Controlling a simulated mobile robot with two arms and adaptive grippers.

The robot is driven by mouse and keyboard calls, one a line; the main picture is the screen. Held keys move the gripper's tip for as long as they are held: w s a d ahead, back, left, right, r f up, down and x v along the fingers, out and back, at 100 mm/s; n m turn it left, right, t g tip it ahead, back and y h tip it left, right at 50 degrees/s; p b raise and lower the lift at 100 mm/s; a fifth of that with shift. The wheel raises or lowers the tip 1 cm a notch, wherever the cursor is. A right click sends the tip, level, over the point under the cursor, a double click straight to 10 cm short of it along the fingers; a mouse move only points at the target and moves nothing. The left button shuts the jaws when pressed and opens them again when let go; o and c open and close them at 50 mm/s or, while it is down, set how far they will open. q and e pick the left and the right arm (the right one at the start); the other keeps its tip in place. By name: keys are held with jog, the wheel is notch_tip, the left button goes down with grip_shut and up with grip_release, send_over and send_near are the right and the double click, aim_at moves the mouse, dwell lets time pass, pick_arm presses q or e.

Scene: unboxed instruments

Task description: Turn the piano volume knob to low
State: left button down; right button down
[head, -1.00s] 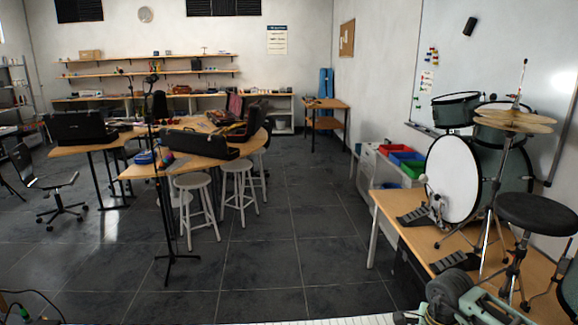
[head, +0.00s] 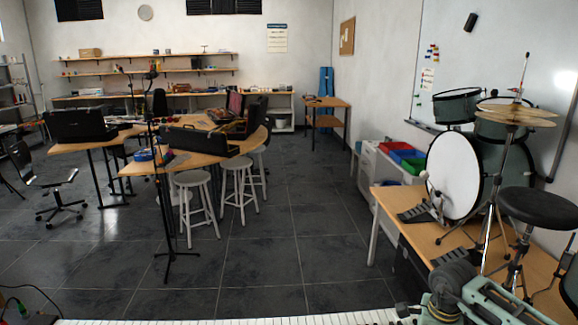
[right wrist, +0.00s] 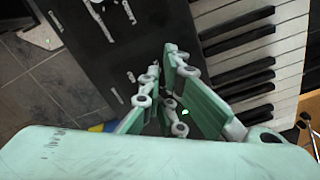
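The piano shows as a strip of white keys (head: 230,320) along the bottom edge of the head view. In the right wrist view its white and black keys (right wrist: 285,65) fill the upper right, next to its dark panel (right wrist: 150,30). Small pale marks or controls (right wrist: 131,76) are on the panel, too small to tell which is the volume knob. My right gripper (right wrist: 163,68), pale green with grey joints, is over the panel beside the keys. Its fingertips lean close together; I see nothing held, and contact with the panel cannot be told. My left gripper is not visible.
A wooden table (head: 388,199) with a drum kit (head: 458,175) and stool (head: 540,207) stands at the right. A microphone stand (head: 160,200) is ahead on the left, by a table with open cases (head: 195,141). The dark tiled floor in the middle is clear.

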jog(key=shift+w+d+f+b, duration=0.1)
jog(key=shift+w+d+b, duration=0.15)
jog(key=shift+d+b, duration=0.05)
jog(key=shift+a+r+p, duration=0.15)
jog(key=shift+r+p, duration=0.7)
jog(key=shift+r, duration=0.7)
jog(key=shift+a+r+p, duration=0.1)
jog(key=shift+r+p, duration=0.75)
jog(key=shift+r, duration=0.7)
